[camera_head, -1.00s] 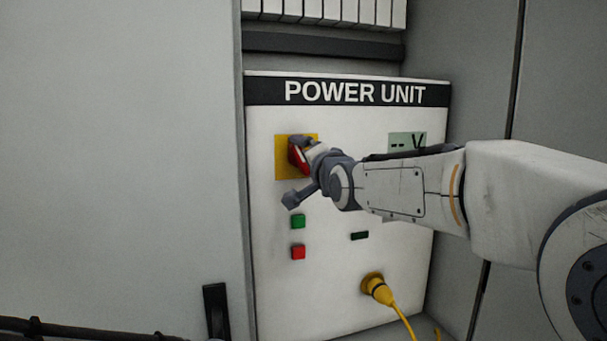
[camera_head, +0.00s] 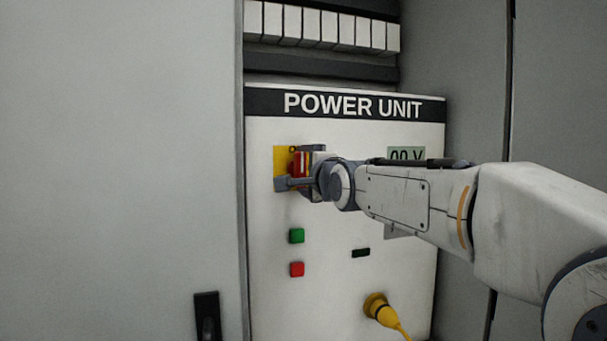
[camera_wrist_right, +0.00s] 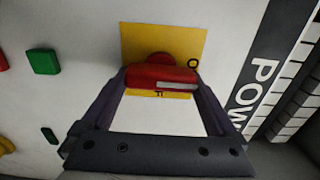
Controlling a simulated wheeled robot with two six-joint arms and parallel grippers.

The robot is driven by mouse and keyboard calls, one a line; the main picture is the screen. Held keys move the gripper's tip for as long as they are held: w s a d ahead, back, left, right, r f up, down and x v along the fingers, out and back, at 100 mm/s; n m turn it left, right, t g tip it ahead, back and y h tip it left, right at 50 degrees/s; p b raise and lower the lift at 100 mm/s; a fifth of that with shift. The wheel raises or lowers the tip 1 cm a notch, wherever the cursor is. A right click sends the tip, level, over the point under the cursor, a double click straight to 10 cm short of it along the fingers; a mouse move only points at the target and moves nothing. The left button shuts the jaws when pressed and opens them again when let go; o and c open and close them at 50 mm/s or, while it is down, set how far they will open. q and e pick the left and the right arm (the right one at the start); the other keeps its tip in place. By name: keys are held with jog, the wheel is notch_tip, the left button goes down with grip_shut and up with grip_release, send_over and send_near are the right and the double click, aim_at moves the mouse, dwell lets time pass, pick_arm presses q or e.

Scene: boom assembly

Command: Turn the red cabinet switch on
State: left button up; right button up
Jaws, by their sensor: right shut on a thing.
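The red switch (camera_head: 300,163) sits on a yellow plate (camera_head: 281,157) at the upper left of the white power unit panel. My right gripper (camera_head: 298,168) reaches it from the right and is shut on its handle. In the right wrist view the red handle (camera_wrist_right: 150,76) lies between the two fingers of my right gripper (camera_wrist_right: 162,82), and its pale mark points toward the "O" on the yellow plate (camera_wrist_right: 185,40). In the head view the handle looks about upright, partly hidden by the gripper. My left gripper is not in view.
The display (camera_head: 404,154) shows "00 V", partly covered by my arm. Below the switch are a green button (camera_head: 297,236) and a red button (camera_head: 297,269). A yellow plug (camera_head: 378,308) with a cable is at the lower right.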

jog(key=o, duration=1)
jog(key=shift+s, duration=0.25)
jog(key=v, duration=1)
jog(key=shift+b, duration=0.35)
